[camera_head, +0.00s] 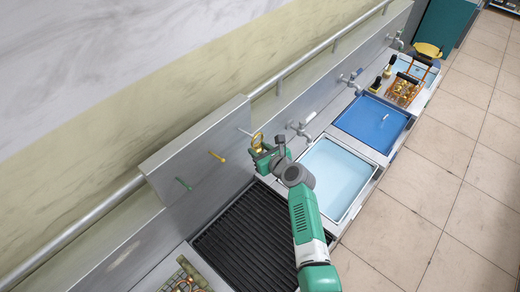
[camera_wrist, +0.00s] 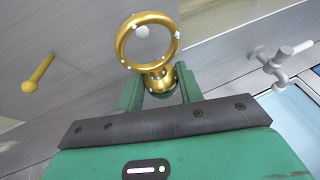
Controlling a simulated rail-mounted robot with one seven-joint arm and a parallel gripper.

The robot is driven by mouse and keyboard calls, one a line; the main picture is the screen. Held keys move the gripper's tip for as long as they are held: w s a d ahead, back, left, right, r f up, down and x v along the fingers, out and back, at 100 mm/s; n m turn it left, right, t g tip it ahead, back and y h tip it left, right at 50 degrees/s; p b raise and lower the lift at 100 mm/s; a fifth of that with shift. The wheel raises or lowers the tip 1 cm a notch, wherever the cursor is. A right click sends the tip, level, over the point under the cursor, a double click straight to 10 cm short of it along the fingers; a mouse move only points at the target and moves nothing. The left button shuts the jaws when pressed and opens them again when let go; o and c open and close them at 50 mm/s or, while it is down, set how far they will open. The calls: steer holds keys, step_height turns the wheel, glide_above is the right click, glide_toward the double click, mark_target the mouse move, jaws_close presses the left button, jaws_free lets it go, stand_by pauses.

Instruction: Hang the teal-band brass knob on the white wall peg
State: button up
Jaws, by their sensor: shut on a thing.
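The brass knob (camera_wrist: 158,76) has a large brass ring (camera_wrist: 122,40) at its top, and in the head view its ring (camera_head: 257,140) stands up above my gripper (camera_head: 264,155). My gripper (camera_wrist: 160,92) is shut on the knob's body, ring end outward; its fingers hide much of the lower body, and I cannot clearly make out the band. The white wall peg (camera_head: 243,131) sticks out from the grey panel right beside the ring. Its round white end (camera_wrist: 142,32) shows through the ring opening in the wrist view. I cannot tell whether the ring is around the peg or just in front.
A yellow peg (camera_head: 217,157) and a green peg (camera_head: 183,184) are on the same panel to the left. A tap (camera_head: 300,130) is close on the right. Below are a black ribbed drainer (camera_head: 250,240), a pale blue basin (camera_head: 335,180) and a blue basin (camera_head: 372,122).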

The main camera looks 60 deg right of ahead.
steer(key=shift+w+d+b, duration=0.2)
steer(key=shift+w+b, duration=0.1)
steer(key=shift+w, duration=0.4)
steer(key=shift+w+d+b, duration=0.2)
steer(key=shift+w+b, duration=0.15)
steer(key=shift+w, duration=0.35)
steer(key=shift+w+d+b, duration=0.2)
steer(key=shift+w+b, duration=0.1)
steer(key=shift+w, duration=0.4)
steer(key=shift+f, duration=0.1)
steer(key=shift+w+d+f+b, duration=0.1)
steer(key=shift+w+f+b, duration=0.15)
steer(key=shift+f+b, duration=0.3)
steer(key=shift+w+f+b, duration=0.15)
steer(key=shift+f+b, duration=0.25)
steer(key=shift+b, duration=0.05)
stand_by(0.3)
steer(key=o, duration=1.8)
